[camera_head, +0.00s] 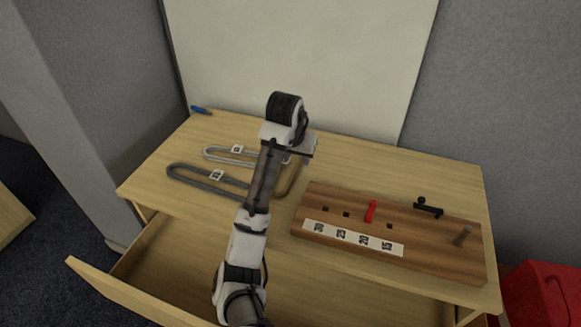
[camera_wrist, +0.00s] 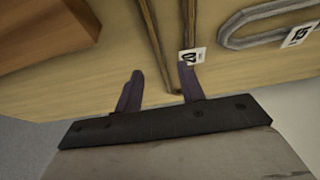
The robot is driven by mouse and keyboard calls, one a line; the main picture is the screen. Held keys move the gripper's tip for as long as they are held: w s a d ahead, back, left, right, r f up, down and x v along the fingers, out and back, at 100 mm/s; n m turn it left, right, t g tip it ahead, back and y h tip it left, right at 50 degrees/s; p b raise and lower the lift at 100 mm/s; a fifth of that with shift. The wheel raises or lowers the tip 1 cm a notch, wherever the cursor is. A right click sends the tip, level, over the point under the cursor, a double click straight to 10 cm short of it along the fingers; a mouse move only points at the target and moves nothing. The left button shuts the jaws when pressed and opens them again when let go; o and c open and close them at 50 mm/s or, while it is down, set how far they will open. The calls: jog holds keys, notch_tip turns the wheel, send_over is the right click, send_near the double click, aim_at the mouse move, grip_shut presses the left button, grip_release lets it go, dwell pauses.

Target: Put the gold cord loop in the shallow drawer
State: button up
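The gold cord loop (camera_head: 289,180) lies on the table beside my forearm, partly hidden by it. In the wrist view the gold cord loop (camera_wrist: 157,45) shows as two brown strands with a white number tag. My gripper (camera_wrist: 160,88) is open over it, its two purple fingers apart. One strand runs between the fingers and the other meets the right finger; I cannot tell whether they touch. In the head view my gripper (camera_head: 296,158) is mostly hidden by my wrist. The shallow drawer (camera_head: 165,250) is pulled out below the tabletop, with a bare wooden floor.
A dark grey loop (camera_head: 190,174) and a lighter loop (camera_head: 216,156), both tagged, lie left of my arm. A wooden board (camera_head: 440,245) with a red peg (camera_head: 370,211) and number labels stands right. A black hook-like piece (camera_head: 428,208) and a blue item (camera_head: 201,110) also show.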

aim_at(298, 164)
jog(key=shift+x, duration=1.65)
jog(key=shift+c, duration=0.3)
grip_shut()
jog(key=shift+r, duration=0.1)
